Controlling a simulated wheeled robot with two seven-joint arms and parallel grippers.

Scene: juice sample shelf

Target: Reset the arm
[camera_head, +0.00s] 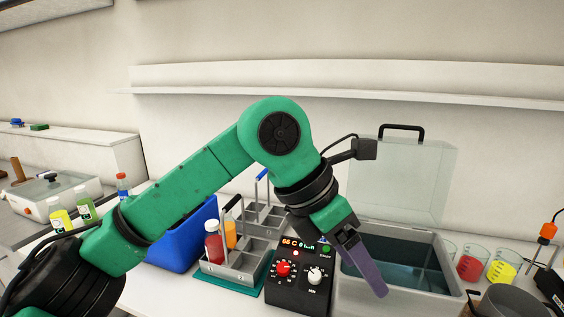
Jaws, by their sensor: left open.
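My left arm comes in from the left, green with black joints, and bends down at the elbow. My left gripper (367,266) is open and points down over the grey water bath (391,299), near its front left side. I see nothing held between its fingers. The far finger is partly hidden. My right gripper is not in view.
The bath's clear lid (415,178) stands raised behind it. A control box (299,287), a grey bottle carrier (236,272) and a blue bin (185,240) are to the left. Beakers (470,264) and a dark pan (510,302) are to the right.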

